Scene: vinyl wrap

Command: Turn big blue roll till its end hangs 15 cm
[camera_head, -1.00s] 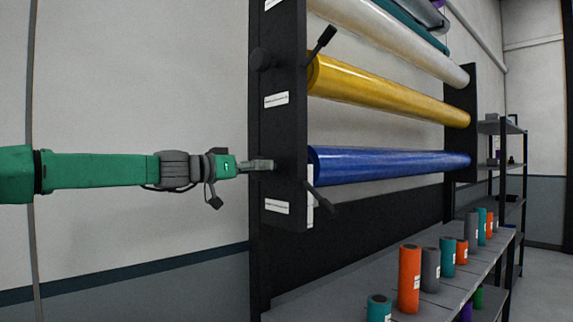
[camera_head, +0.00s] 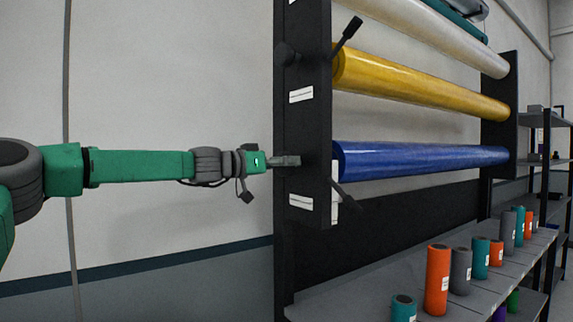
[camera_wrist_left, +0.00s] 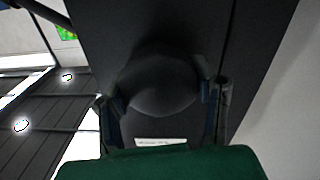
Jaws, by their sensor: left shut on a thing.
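The big blue roll (camera_head: 420,161) lies level in the rack, below the yellow roll (camera_head: 420,86). I see no hanging length of blue film below it. My left gripper (camera_head: 287,161) is at the outer face of the black rack end plate (camera_head: 303,110), in line with the blue roll. In the left wrist view, its two fingers stand on either side of a dark rounded knob (camera_wrist_left: 158,88), and it is shut on this knob. The fingers hide the knob in the head view. My right gripper is not in view.
A dark lever (camera_head: 343,195) sticks out below the blue roll's near end. A grey shelf (camera_head: 345,300) under the rack carries several small upright rolls, such as an orange one (camera_head: 437,280). Wall and open space lie left of the rack.

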